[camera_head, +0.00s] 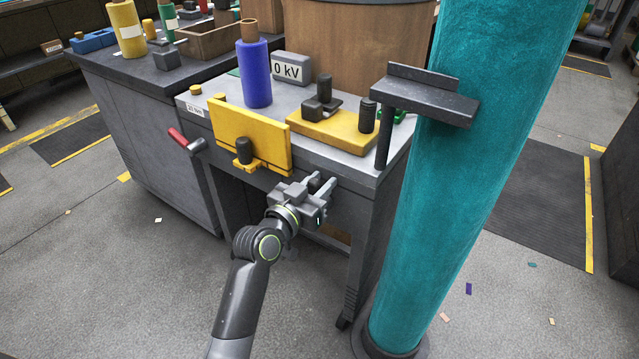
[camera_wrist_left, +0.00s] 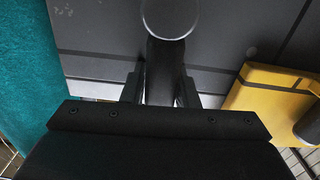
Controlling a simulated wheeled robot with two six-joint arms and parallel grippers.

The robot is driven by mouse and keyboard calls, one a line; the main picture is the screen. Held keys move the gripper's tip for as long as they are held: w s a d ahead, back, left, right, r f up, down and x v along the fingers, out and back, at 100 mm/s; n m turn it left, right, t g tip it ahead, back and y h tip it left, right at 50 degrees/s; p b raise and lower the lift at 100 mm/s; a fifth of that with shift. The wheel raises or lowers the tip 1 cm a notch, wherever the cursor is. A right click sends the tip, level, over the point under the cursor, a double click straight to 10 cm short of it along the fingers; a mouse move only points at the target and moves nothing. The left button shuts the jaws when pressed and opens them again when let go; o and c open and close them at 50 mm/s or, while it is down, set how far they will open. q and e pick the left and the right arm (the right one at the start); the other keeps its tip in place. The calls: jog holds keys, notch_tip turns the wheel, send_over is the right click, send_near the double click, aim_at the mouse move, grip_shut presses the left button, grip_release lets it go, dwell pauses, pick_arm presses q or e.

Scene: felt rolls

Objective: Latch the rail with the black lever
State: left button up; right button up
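A dark lever (camera_wrist_left: 166,70) with a rounded grey end lies between the fingers of my left gripper (camera_head: 318,184) at the bench's front edge. In the wrist view, the left gripper (camera_wrist_left: 161,92) has one finger on each side of the lever. The fingers look apart, with narrow gaps beside it; contact is unclear. In the head view the gripper mostly hides the lever. A yellow plate (camera_head: 262,142) with a black knob (camera_head: 243,150) stands along the bench front, left of the gripper; its edge also shows in the wrist view (camera_wrist_left: 262,95). I cannot tell which part is the rail. My right gripper is out of view.
A large teal roll (camera_head: 470,170) stands close to the right. The bench top (camera_head: 290,97) holds a blue roll (camera_head: 254,75), a "0 kV" sign (camera_head: 290,68) and a yellow block (camera_head: 340,130) with black fittings. A red-handled crank (camera_head: 180,138) sticks out at left.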

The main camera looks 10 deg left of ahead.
pick_arm(q)
jog(key=o, duration=0.3)
jog(key=shift+o, duration=0.2)
jog(key=v, duration=1.7)
jog(key=shift+s, duration=0.2)
jog(key=shift+a, duration=0.1)
